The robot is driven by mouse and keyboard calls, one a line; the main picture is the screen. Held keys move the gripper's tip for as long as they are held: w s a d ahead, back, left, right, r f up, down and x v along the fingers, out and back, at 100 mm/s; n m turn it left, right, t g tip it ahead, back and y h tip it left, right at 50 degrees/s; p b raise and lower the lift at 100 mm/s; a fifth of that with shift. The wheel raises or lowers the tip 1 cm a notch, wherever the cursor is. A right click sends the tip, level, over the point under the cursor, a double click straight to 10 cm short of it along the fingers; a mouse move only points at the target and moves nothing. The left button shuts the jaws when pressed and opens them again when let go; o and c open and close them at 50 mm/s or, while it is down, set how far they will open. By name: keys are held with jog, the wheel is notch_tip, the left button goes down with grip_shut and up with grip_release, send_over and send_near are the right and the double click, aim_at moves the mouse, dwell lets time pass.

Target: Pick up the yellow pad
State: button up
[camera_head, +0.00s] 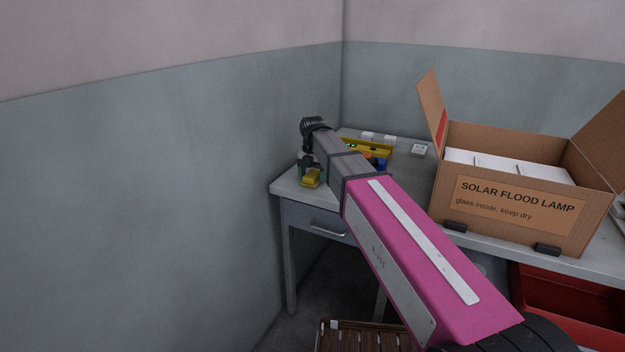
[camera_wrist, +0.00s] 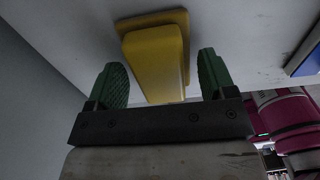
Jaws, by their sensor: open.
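The yellow pad (camera_wrist: 155,55) is a stepped yellow block on the grey-white table. In the wrist view it lies between and a little beyond the two green fingers of my gripper (camera_wrist: 162,82). Gaps show on both sides of it, so the fingers do not appear to touch it. In the head view the pad (camera_head: 311,178) sits near the table's left end, with my gripper (camera_head: 303,170) just above it, partly hidden by my wrist. My gripper is open and empty.
A cardboard box marked solar flood lamp (camera_head: 515,205) stands open on the table (camera_head: 405,185) to the right. A yellow tray (camera_head: 368,148) with coloured items lies behind my arm. Small white blocks (camera_head: 390,140) sit at the back. The wall is close on the left.

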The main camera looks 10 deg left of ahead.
aim_at(312, 175)
jog(key=c, duration=1)
jog(key=shift+r, duration=0.1)
jog(key=shift+r, duration=0.5)
jog(key=r, duration=0.1)
jog(key=s+r, duration=0.1)
jog(key=r, duration=0.1)
jog(key=shift+s+r, duration=0.1)
jog(key=shift+r, duration=0.2)
jog(key=s+a+r, duration=0.2)
jog(key=s+r, duration=0.4)
jog(key=s, duration=0.4)
jog(key=shift+s+r, duration=0.15)
jog(key=shift+a, duration=0.1)
jog(key=shift+o, duration=0.3)
